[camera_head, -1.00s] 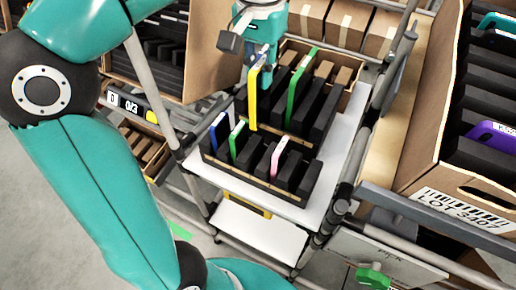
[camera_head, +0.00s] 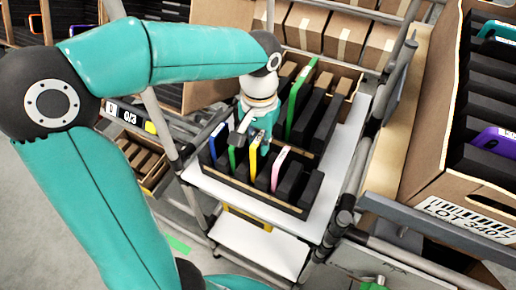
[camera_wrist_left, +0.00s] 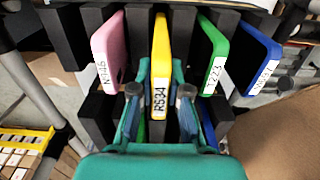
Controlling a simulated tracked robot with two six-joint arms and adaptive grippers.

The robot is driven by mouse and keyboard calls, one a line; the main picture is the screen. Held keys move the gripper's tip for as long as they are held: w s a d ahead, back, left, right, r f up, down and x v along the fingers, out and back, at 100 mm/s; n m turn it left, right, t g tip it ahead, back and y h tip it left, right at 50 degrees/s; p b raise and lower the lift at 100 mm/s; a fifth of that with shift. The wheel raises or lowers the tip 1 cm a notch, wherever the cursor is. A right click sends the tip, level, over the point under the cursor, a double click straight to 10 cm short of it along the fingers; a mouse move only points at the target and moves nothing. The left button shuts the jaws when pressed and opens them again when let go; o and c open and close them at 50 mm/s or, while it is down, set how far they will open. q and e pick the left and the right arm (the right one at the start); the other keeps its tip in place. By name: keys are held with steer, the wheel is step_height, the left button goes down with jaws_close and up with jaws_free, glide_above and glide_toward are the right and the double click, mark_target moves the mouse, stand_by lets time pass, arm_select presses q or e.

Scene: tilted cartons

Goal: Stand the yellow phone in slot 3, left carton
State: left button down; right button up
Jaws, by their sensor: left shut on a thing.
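The yellow phone (camera_head: 254,158) stands nearly upright between black dividers in the front row of a slotted carton (camera_head: 262,193). It sits between a green phone (camera_head: 232,158) and a pink phone (camera_head: 277,170). My left gripper (camera_head: 252,138) is shut on its upper part. In the left wrist view the yellow phone (camera_wrist_left: 160,65), labelled R534, lies between my left fingers (camera_wrist_left: 160,95), with pink (camera_wrist_left: 109,52) and green (camera_wrist_left: 213,58) phones either side. Its lower end is partly hidden by the dividers. I cannot tell whether it touches the slot floor. My right gripper is not in view.
A blue phone (camera_head: 217,143) stands at the row's left end. A taller green phone (camera_head: 300,100) stands in the row behind. The carton rests on a white shelf (camera_head: 345,150). A large carton (camera_head: 415,190) with a purple phone (camera_head: 494,140) is at the right.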

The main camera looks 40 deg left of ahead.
arm_select(q)
steer(key=shift+f, duration=1.4)
steer(key=shift+f, duration=0.35)
steer(key=c, duration=1.2)
jaws_free()
steer(key=shift+r, duration=0.1)
steer(key=shift+o, duration=0.2)
steer(key=shift+r, duration=0.1)
step_height(320, 180, up, 17)
steer(key=shift+w+a+p, duration=0.15)
steer(key=shift+p, duration=0.25)
